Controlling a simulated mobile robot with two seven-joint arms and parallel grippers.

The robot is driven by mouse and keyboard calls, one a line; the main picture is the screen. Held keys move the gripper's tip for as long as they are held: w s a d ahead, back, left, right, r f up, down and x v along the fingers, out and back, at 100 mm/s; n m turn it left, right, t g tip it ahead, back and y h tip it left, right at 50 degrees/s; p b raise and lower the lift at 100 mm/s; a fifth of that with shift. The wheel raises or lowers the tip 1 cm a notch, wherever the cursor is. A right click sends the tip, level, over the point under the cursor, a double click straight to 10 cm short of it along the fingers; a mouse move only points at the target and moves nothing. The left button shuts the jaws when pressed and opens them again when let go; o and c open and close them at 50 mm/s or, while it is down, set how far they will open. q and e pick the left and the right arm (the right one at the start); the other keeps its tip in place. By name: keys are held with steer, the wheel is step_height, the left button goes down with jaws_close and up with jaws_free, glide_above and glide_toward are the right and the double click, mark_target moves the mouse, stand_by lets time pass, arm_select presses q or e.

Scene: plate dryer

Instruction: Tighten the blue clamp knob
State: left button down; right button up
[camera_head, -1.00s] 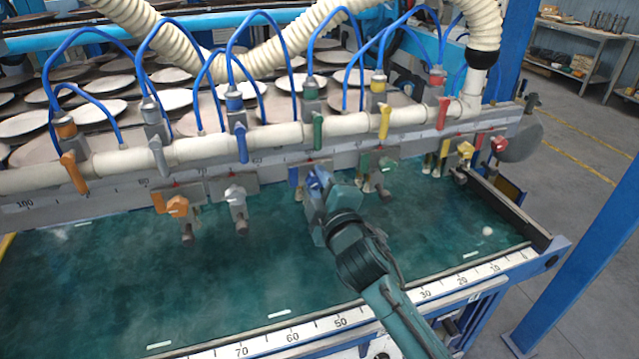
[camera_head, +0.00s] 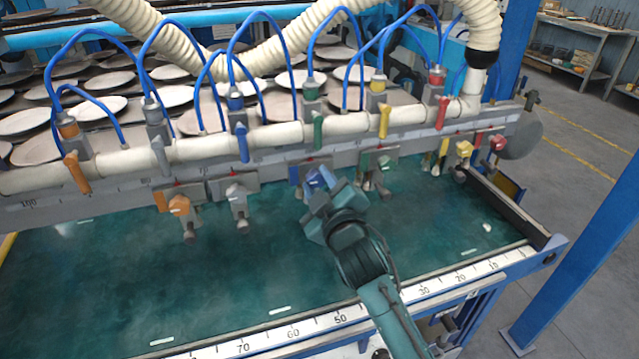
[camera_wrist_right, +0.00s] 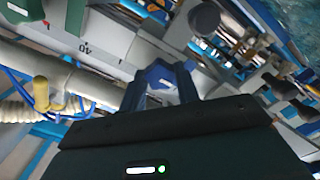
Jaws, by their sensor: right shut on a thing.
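The blue clamp knob (camera_head: 317,179) sits on the rail above the green table, in the row of coloured clamp knobs. My right gripper (camera_head: 328,190) is at this knob and shut on it. In the right wrist view the blue knob (camera_wrist_right: 160,77) lies between the two dark fingers (camera_wrist_right: 160,88). The gripper hides most of the clamp under the knob. My left gripper is not in view.
Yellow (camera_head: 464,149) and red (camera_head: 498,143) knobs are to the right. Blue hoses and coloured valve handles stand above. The green table surface (camera_head: 230,290) in front is clear.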

steer(key=o, duration=1)
steer(key=shift+c, duration=0.2)
